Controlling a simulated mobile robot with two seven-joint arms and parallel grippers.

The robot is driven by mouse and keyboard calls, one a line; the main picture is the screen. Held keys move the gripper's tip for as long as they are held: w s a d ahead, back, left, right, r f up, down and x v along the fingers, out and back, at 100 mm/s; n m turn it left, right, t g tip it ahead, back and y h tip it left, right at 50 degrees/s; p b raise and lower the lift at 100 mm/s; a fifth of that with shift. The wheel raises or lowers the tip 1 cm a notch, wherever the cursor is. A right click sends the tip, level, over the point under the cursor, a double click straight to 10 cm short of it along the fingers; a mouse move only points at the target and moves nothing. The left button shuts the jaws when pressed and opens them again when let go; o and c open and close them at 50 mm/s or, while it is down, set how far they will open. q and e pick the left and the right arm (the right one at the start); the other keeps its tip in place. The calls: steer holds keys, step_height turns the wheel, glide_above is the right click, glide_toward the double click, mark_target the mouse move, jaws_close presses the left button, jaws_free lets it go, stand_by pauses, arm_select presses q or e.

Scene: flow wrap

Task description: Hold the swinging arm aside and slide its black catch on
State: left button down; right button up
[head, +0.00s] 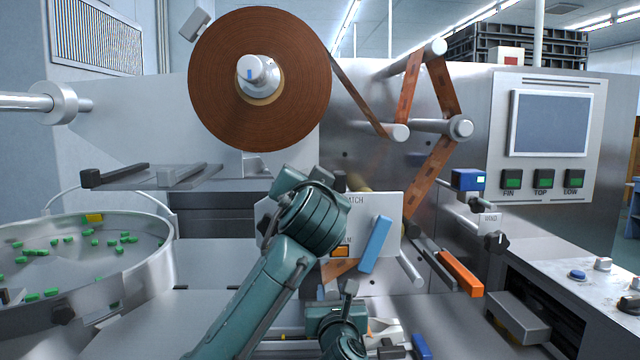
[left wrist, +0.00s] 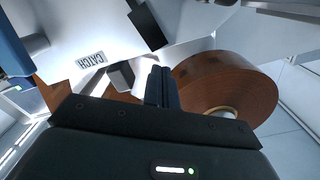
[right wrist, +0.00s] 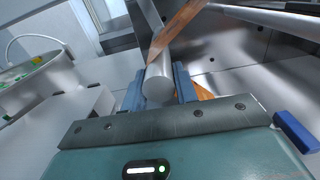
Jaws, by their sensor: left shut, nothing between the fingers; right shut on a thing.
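A white plate (head: 392,215) marked CATCH stands mid-machine in the head view, partly hidden by my arm. In the left wrist view a dark block (left wrist: 122,76), seemingly the catch, stands beside the CATCH label (left wrist: 90,60). My left gripper (left wrist: 160,86) is shut and empty close beside it; I cannot tell whether they touch. In the head view this gripper is hidden. My right gripper (head: 346,292) is low in front of the plate. In the right wrist view it is shut on a grey roller (right wrist: 159,82), seemingly on the swinging arm, with brown film behind.
A large brown film roll (head: 215,55) is above. A blue bar (head: 377,245) sits at the plate's right, with an orange-ended bar (head: 460,274) farther right. A bowl of green pieces (head: 150,262) is at left. My two arms are close together.

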arm_select(q)
steer(key=shift+s, duration=2.8)
arm_select(e)
steer(key=shift+d+f, duration=0.15)
steer(key=shift+f, duration=0.35)
steer(key=o, duration=0.8)
steer(key=shift+r, duration=0.2)
steer(key=shift+o, duration=0.6)
steer(key=shift+w+r, duration=0.1)
steer(key=shift+r, duration=0.4)
steer(key=shift+s+a+r+p, duration=0.1)
steer(key=shift+s+a+p, duration=0.15)
steer(key=shift+s+p, duration=0.35)
arm_select(q)
step_height(320, 180, up, 5)
steer(key=p, duration=0.3)
steer(key=shift+w+f+p, duration=0.1)
steer(key=shift+f+p, duration=0.05)
steer(key=shift+p, duration=0.2)
arm_select(e)
steer(key=s, duration=0.6)
steer(key=shift+f, duration=0.4)
